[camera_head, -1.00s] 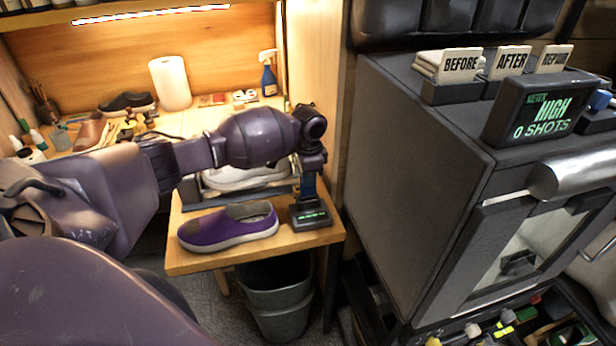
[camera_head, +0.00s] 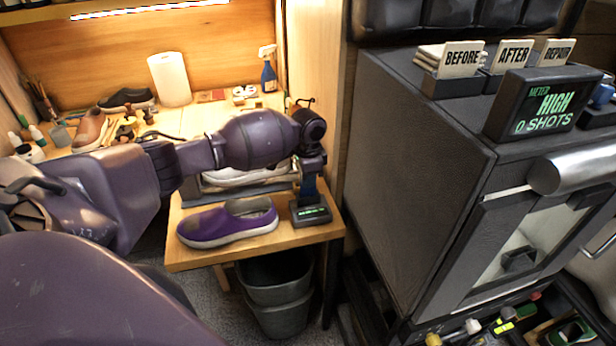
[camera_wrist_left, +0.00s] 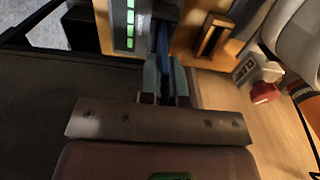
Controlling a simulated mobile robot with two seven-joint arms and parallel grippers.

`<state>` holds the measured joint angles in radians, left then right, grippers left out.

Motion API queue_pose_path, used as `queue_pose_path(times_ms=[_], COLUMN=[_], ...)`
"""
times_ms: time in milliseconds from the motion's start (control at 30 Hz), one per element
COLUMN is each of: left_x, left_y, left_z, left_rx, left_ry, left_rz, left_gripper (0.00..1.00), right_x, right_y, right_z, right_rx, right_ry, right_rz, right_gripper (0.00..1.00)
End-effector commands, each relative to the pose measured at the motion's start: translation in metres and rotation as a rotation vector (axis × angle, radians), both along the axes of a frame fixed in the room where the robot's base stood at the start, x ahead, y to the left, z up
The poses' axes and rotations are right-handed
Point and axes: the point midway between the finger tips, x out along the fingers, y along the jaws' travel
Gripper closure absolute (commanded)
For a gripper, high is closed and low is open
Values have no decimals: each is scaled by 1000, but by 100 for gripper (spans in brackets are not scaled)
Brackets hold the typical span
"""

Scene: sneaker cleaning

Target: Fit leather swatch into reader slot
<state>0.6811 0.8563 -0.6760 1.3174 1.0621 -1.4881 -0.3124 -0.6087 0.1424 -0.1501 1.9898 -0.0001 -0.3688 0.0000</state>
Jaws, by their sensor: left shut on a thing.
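The reader (camera_head: 311,213) is a small dark box with a green-lit display at the front right corner of the wooden bench. It also shows at the top of the left wrist view (camera_wrist_left: 118,25). My left gripper (camera_head: 309,190) points down right above the reader. In the left wrist view its fingers (camera_wrist_left: 165,85) are shut on a narrow blue piece, the leather swatch (camera_wrist_left: 163,45). The swatch is upright and seen nearly edge-on. Its lower end meets the reader area, but I cannot tell whether it is inside the slot. My right gripper is not in view.
A purple slip-on shoe (camera_head: 228,222) lies left of the reader. A pale shoe (camera_head: 240,176) sits behind my left arm. Grey bins (camera_head: 275,292) stand below the bench edge. A large dark cabinet (camera_head: 425,165) stands to the right.

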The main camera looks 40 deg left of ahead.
Motion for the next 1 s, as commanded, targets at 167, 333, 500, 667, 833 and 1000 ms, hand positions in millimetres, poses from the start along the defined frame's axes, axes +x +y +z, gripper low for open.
queue_pose_path(times_ms=[167,333,500,667,833,1000], left_x=[0,0,0,0,0,0], left_y=[0,0,0,0,0,0], left_z=[-4,-7,-11,-14,-18,-17], left_rx=[-1,0,0,0,0,0], left_ry=[1,0,0,0,0,0], left_rz=[0,0,0,0,0,0], left_gripper=[100,100,100,100,100,70], right_x=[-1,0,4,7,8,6], right_y=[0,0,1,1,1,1], right_z=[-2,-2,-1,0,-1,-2], right_rx=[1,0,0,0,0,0], right_ry=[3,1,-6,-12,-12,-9], right_rz=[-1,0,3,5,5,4], right_gripper=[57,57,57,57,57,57])
